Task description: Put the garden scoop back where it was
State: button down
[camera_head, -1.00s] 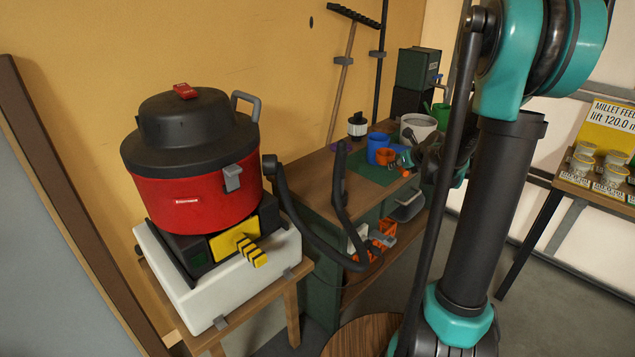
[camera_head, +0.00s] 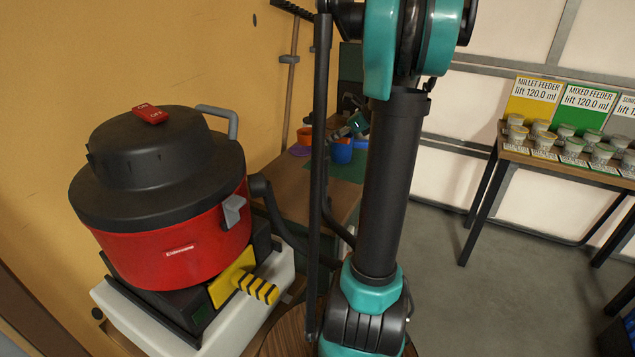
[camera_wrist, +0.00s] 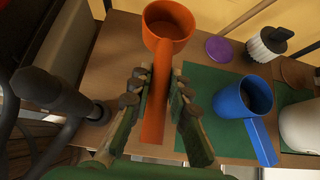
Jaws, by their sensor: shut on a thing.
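My gripper (camera_wrist: 160,100) is shut on the handle of an orange scoop (camera_wrist: 168,25), whose round cup points away from me. In the head view the orange scoop (camera_head: 305,136) is by the wall, beside the purple disc (camera_head: 300,150). My gripper (camera_head: 352,125) is partly hidden there behind my arm. A blue scoop (camera_wrist: 243,97) with a straight handle rests on the green mat (camera_wrist: 205,80), to the right of my gripper. The purple disc (camera_wrist: 218,48) lies flat on the wooden bench, right of the orange cup. I cannot tell whether the orange scoop touches the bench.
A dark hose (camera_wrist: 55,95) lies at left. A red drum vacuum (camera_head: 165,200) stands left of my arm. A shelf of feeder cups (camera_head: 570,155) is at right.

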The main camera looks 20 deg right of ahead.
notch_tip(320, 180, down, 17)
jog(key=shift+f, duration=0.2)
dwell(0.3)
jog(key=c, duration=1.4)
grip_release()
jog(key=shift+c, duration=0.2)
jog(key=v, duration=1.2)
jog(key=shift+s, duration=0.1)
